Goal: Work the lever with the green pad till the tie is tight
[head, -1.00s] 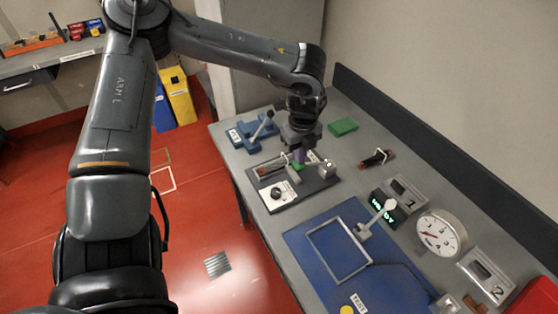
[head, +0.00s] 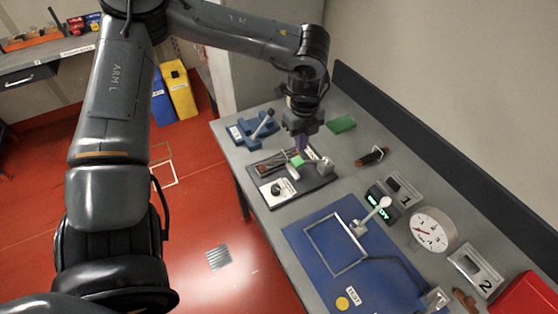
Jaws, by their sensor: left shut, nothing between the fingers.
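The green pad (head: 297,161) shows on the dark fixture plate (head: 320,184) near the far end of the bench. It sits right below my left gripper (head: 301,146), whose fingers point down and are shut with nothing between them. The gripper is very close to the pad; I cannot tell whether they touch. The lever under the pad and the tie are too small and partly hidden to make out. A grey block (head: 321,166) stands on the plate to the right of the pad. My right gripper is not in view.
A blue device with a lever (head: 251,130) stands left of the fixture. A blue mat with a frame (head: 300,232), a round dial (head: 432,230) and a lit display (head: 379,205) are nearer. Bare bench lies between plate and mat.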

